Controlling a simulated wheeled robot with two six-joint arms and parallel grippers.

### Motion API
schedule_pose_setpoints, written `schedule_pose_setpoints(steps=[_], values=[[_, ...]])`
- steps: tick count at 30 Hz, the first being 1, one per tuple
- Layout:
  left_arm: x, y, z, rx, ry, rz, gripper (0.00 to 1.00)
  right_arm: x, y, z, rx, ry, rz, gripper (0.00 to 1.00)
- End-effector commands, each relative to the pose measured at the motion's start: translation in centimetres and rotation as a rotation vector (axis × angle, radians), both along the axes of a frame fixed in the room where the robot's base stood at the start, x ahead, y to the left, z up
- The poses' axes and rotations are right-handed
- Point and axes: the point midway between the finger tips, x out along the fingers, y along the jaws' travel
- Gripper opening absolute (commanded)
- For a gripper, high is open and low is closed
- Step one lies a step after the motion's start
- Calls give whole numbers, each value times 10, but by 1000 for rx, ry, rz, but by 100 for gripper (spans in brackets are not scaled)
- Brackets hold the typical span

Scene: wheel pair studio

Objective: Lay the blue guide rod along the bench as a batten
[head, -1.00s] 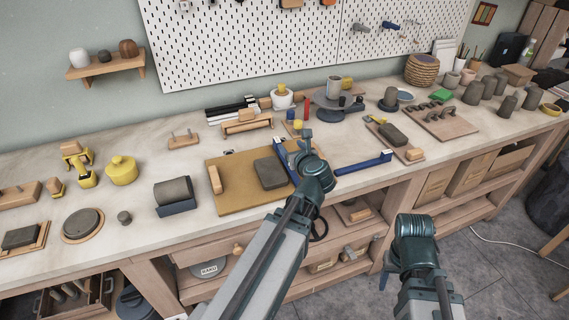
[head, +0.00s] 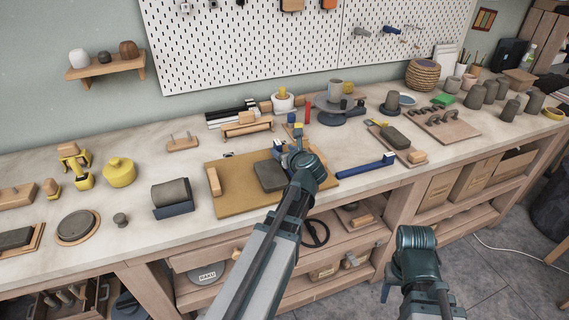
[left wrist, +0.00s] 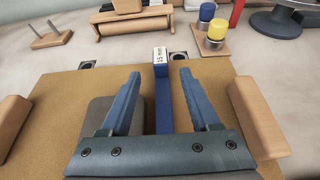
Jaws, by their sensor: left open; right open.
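A blue rod with a white "15 mm" end label (left wrist: 161,88) lies on the tan board (head: 240,205), beside the grey clay slab (head: 270,176). My left gripper (head: 287,148) is open above the board. In the left wrist view its fingers (left wrist: 160,76) straddle the rod, one on each side, with gaps showing; its near part is hidden by the gripper body. In the head view my left gripper mostly covers this rod. A second blue rod (head: 362,166) lies on the bench right of the board. My right gripper (head: 387,290) is open and empty, low in front of the bench.
Wooden blocks stand at the board's left (left wrist: 28,122) and right (left wrist: 259,117) ends. Behind it are a wooden roller (head: 247,128) and small yellow and blue capped jars (left wrist: 212,35). A tool board with clay (head: 394,138) stands right. The bench front edge right of the second rod is fairly clear.

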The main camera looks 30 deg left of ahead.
Motion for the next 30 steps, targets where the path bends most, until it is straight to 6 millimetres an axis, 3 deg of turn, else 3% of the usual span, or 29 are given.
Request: schedule_pose_setpoints(steps=[8, 17, 24, 26, 30], values=[[7, 7, -1, 0, 0, 1, 62, 0, 0, -1, 0, 0, 0, 56], [34, 36, -13, 1, -2, 0, 62, 0, 0, -13, 0, 0, 0, 56], [34, 38, -12, 0, -3, -1, 62, 0, 0, -12, 0, 0, 0, 56], [34, 38, -12, 0, -3, -1, 55, 0, 0, -12, 0, 0, 0, 56], [34, 38, -12, 0, -3, -1, 30, 0, 0, -12, 0, 0, 0, 56]])
